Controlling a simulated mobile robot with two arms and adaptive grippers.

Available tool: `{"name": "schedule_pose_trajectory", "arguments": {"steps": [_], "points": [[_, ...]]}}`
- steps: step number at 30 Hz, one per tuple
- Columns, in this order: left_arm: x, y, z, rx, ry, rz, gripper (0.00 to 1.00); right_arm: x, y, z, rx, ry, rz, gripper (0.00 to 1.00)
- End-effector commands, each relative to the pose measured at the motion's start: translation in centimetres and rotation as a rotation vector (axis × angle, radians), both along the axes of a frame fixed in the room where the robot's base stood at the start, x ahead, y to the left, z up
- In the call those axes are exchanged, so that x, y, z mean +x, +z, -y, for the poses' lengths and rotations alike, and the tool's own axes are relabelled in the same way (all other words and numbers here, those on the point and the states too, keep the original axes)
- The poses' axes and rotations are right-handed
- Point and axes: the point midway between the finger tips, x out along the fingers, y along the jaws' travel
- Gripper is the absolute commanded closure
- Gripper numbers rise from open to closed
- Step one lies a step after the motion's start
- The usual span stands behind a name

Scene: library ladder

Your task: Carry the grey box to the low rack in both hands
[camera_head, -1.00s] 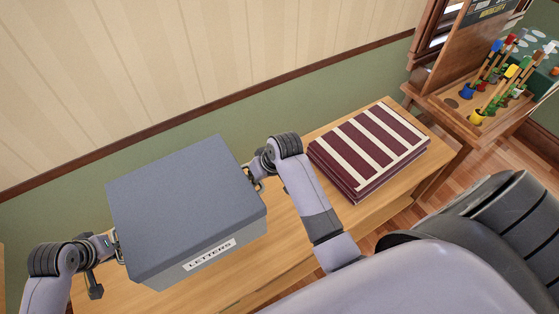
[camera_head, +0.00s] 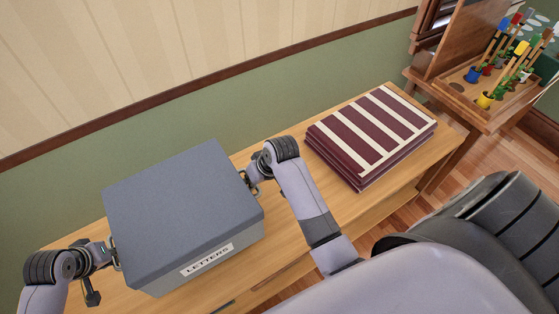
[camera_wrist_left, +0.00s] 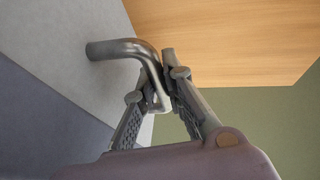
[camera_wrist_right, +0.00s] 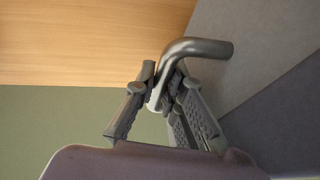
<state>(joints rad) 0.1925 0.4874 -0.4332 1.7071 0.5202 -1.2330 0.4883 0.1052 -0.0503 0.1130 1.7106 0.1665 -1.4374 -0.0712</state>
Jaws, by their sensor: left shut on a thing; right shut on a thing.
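The grey box (camera_head: 182,205) has a darker lid and a white label reading LETTERS on its front. In the head view it appears over the wooden rack (camera_head: 335,212); I cannot tell whether it touches the top. My left gripper (camera_head: 112,254) is shut on a metal handle (camera_wrist_left: 125,48) at the box's left side. My right gripper (camera_head: 249,178) is shut on the matching handle (camera_wrist_right: 200,47) at the right side. Both wrist views show the fingers closed around the bent bars. The box's underside is hidden.
A wooden tray with coloured pegs (camera_head: 490,85) is at the far right. A green and cream wall (camera_head: 220,110) runs behind.

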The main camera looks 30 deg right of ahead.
Motion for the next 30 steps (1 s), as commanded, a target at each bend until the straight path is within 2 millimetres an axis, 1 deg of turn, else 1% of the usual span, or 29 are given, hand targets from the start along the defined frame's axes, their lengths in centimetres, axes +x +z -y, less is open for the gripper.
{"name": "schedule_pose_trajectory", "arguments": {"steps": [1,13,30], "points": [[0.2,0.3,-0.2,0.004,0.002,0.007,1.0,0.3,0.4,0.3,-0.005,-0.006,0.01,1.0],[0.2,-0.1,-0.2,0.004,0.002,0.007,1.0,0.3,0.0,0.3,-0.005,-0.006,0.01,1.0],[0.2,-2.6,-0.2,0.004,0.002,0.007,1.0,0.3,-2.5,0.3,-0.005,-0.006,0.01,1.0]]}}
